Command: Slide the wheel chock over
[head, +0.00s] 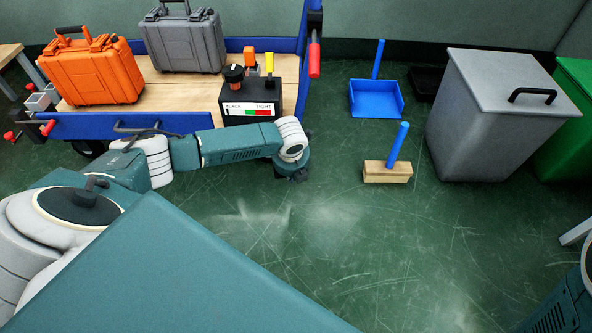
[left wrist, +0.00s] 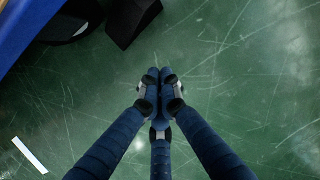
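The wheel chock (left wrist: 132,18) is a dark wedge-like block on the green floor at the top of the left wrist view, beside a black wheel (left wrist: 68,24). I cannot make out the chock in the head view. My left gripper (left wrist: 155,84) has its fingertips together with nothing visible between them. In the wrist picture its tips are below the chock, with bare floor showing between. In the head view the left gripper (head: 291,174) points down over the floor by the cart's right end. My right gripper is out of view.
A brush (head: 388,172), a blue dustpan (head: 376,100) and a grey bin (head: 490,120) stand right. The floor between is clear.

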